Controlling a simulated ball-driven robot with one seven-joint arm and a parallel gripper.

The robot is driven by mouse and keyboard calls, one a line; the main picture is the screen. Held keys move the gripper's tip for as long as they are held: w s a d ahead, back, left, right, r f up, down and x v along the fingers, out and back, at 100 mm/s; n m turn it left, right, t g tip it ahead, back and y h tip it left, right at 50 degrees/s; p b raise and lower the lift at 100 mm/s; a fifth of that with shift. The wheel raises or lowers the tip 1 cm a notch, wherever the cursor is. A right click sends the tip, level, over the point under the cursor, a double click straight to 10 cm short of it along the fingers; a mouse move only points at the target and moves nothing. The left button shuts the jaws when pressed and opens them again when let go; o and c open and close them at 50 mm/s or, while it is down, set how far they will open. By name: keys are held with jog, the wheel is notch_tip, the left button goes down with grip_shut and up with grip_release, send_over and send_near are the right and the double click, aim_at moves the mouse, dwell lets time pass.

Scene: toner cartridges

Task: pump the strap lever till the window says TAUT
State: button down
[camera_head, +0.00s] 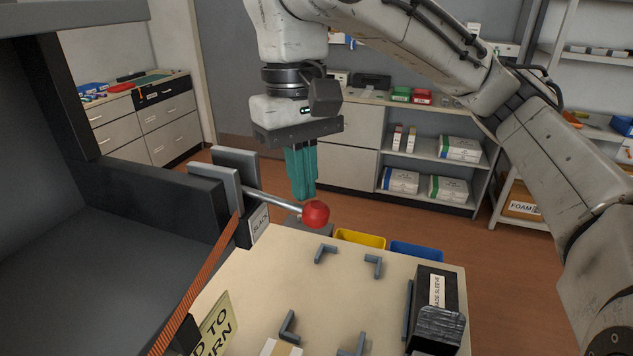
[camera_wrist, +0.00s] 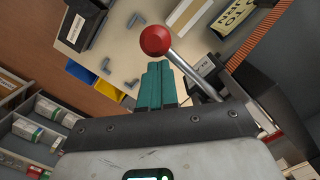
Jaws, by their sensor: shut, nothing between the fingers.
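The strap lever is a metal rod (camera_head: 270,200) with a red ball knob (camera_head: 316,214), sticking out to the right from a grey bracket (camera_head: 232,166). The knob and rod also show in the wrist view (camera_wrist: 156,40). The window (camera_head: 259,226) below the bracket bears a label that appears to read SLACK, partly behind the rod. An orange strap (camera_head: 200,280) runs down from the bracket. My gripper (camera_head: 304,196), with teal fingers, is shut and empty, pointing down just behind the knob in the head view. I cannot tell whether the fingers touch the lever.
A pale table (camera_head: 255,300) below carries grey corner brackets (camera_head: 373,264) and a black sleeve box (camera_head: 436,295). A yellow bin (camera_head: 360,239) and a blue bin (camera_head: 416,252) stand beyond it. A dark frame (camera_head: 150,185) stands left of the lever.

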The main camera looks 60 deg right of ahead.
notch_tip(320, 180, up, 11)
jog(key=shift+w+d+f, duration=0.15)
jog(key=shift+w+d, duration=0.1)
jog(key=shift+w, duration=0.2)
dwell(2.1)
